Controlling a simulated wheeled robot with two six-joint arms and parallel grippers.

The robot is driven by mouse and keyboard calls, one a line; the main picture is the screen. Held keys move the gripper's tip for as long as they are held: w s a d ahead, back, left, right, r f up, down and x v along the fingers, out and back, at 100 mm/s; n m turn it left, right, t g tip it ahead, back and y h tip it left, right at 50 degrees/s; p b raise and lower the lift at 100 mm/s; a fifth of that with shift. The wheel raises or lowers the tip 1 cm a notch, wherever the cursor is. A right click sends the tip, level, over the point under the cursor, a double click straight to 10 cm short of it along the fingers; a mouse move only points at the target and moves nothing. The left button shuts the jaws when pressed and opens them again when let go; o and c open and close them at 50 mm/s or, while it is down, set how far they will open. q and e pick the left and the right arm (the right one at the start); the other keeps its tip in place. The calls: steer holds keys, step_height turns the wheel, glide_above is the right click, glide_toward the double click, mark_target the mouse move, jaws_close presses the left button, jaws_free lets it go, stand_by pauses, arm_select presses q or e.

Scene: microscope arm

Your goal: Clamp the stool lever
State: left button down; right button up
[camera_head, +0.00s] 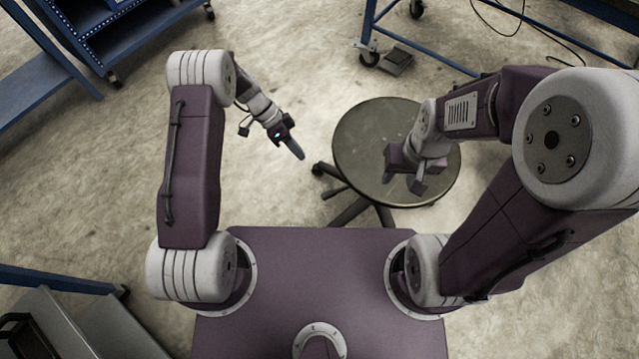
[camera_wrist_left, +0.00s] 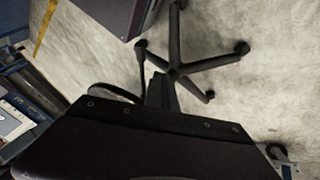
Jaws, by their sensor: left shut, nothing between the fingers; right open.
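The stool has a round dark seat (camera_head: 365,130) in the head view, with black legs showing at its lower left. Its star-shaped base (camera_wrist_left: 178,68) with casters shows in the left wrist view. I cannot make out the lever for certain in either view. My left gripper (camera_head: 298,151) is shut and empty, left of the seat and apart from it. Its closed dark fingers (camera_wrist_left: 161,92) stand in front of the stool base in the left wrist view. My right gripper (camera_head: 403,183) is open, over the right part of the seat, and hides some of it.
A blue shelf unit (camera_head: 125,40) stands at the upper left. A blue-framed table on casters (camera_head: 369,58) is at the upper right, with a cable on the floor there. Grey metal furniture (camera_head: 60,320) is at the lower left. The floor left of the stool is clear.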

arm_select(q)
steer(key=s+d+f+b, duration=0.4)
steer(key=s+d+f, duration=0.2)
steer(key=f, duration=0.3)
steer(key=shift+d, duration=0.3)
steer(key=shift+s+f, duration=0.1)
steer(key=shift+s, duration=0.05)
